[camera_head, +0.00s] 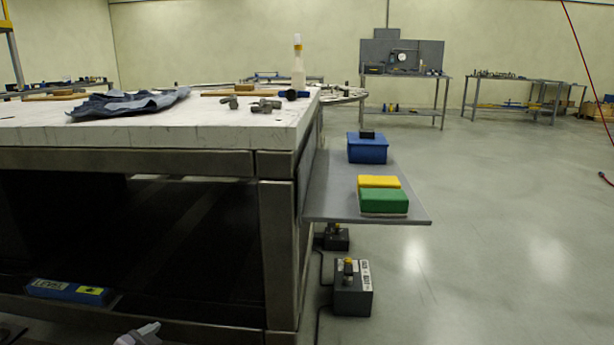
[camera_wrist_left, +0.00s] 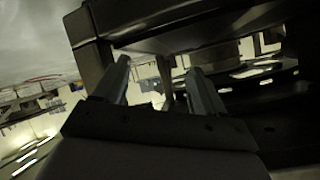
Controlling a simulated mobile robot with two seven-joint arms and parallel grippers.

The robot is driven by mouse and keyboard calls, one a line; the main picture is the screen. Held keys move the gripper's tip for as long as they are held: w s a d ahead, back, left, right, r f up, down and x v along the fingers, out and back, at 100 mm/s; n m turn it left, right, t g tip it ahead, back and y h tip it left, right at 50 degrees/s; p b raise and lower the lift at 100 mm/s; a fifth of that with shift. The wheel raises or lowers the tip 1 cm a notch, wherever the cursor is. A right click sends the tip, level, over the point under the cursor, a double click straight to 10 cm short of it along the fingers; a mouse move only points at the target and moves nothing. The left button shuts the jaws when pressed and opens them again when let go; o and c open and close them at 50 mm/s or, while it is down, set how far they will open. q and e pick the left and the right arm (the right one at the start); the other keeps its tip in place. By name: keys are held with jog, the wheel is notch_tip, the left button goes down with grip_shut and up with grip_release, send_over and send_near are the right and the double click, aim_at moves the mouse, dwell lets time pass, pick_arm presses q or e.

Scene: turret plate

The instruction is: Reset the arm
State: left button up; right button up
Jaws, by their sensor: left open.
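In the left wrist view my left gripper (camera_wrist_left: 158,70) shows its two dark fingers spread apart, with nothing between them. That view is dark and tilted, with the underside of a dark frame close above and to the right of the fingers. In the head view a small grey piece, which looks like part of my left arm or gripper, shows at the bottom edge, low in front of the workbench (camera_head: 150,135). The rest of that arm is hidden below the picture. My right gripper is in neither view.
A side shelf (camera_head: 340,205) holds a blue box (camera_head: 367,150) and yellow and green blocks (camera_head: 384,200). A blue level (camera_head: 68,291) lies under the bench.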

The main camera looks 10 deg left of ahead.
pick_arm(q)
jog(key=s+d+f+h, duration=0.1)
jog(key=s+d+h, duration=0.1)
jog(key=s+d, duration=0.5)
jog(key=s+d+f+h, duration=0.2)
jog(key=d, duration=0.8)
jog(key=s+d+r+n+h, duration=0.25)
jog(key=s+d+r, duration=0.35)
jog(key=d, duration=0.4)
jog(key=s+a+r+g+y+p, duration=0.1)
jog(key=a+r+p, duration=0.3)
jog(key=p, duration=1)
jog(key=s+a+r+y+p, duration=0.3)
jog(key=r+p, duration=0.7)
jog(key=p, duration=0.5)
jog(key=shift+s+a+r+g, duration=0.15)
jog(key=shift+s+a+g, duration=0.25)
jog(key=shift+s+a, duration=0.5)
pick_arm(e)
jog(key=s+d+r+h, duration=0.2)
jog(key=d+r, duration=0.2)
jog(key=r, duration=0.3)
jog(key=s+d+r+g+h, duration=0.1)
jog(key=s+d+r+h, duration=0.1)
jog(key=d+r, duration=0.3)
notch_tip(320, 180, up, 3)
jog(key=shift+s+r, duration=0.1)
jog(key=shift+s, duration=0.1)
